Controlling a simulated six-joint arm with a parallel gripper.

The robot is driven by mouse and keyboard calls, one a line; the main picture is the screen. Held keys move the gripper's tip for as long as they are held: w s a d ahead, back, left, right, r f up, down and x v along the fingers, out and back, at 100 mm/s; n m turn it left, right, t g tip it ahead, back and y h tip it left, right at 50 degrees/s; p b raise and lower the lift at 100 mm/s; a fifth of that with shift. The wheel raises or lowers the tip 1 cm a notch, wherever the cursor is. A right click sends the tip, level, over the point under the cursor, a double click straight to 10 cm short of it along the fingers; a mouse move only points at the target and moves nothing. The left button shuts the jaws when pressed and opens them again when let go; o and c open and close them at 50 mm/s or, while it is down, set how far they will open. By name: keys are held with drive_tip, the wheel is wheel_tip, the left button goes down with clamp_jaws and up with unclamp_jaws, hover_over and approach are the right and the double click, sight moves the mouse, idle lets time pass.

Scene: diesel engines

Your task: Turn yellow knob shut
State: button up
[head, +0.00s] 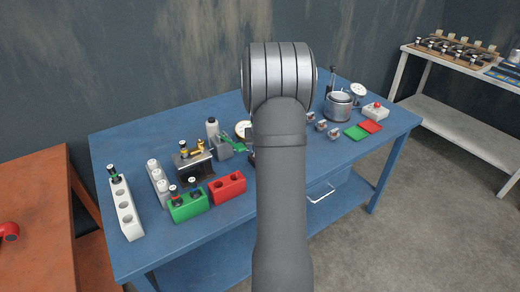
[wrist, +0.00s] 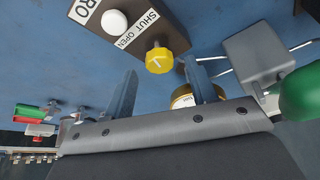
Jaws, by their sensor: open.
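The yellow knob (wrist: 159,60) sits at the end of a dark brown box (wrist: 165,32) in the wrist view. A white label (wrist: 138,29) reading SHUT and OPEN lies beside it. The knob's face has a pale mark, too small to read its direction surely. My gripper (wrist: 160,67) is open and empty, with one finger to either side of the knob in the picture. The knob appears just beyond the fingertips; I cannot tell whether they touch it. In the head view my arm hides the knob and gripper.
A white round button (wrist: 114,22) is on the same box. A grey block (wrist: 255,54) and a green rounded part (wrist: 301,94) are to the right. A yellow-rimmed round item (wrist: 182,98) is near the right finger. The blue table (head: 130,145) holds several other parts.

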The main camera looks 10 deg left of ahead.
drive_tip(key=v, duration=1.5)
drive_tip(key=shift+s+r, duration=0.2)
drive_tip(key=shift+r, duration=0.15)
drive_tip(key=shift+w, duration=0.1)
drive_tip(key=w+a+r+n+g+h, duration=0.1)
drive_tip(key=w+a+n+g, duration=0.1)
drive_tip(key=w+n+g, duration=0.35)
drive_tip(key=shift+m+t, duration=0.45)
drive_tip(key=shift+t, duration=0.2)
drive_tip(key=f, duration=1.1)
drive_tip(key=w+f, duration=0.1)
drive_tip(key=f, duration=0.5)
drive_tip(key=shift+w+f, duration=0.1)
drive_tip(key=shift+w, duration=0.05)
drive_tip(key=shift+c, duration=0.4)
drive_tip(key=c, duration=0.9)
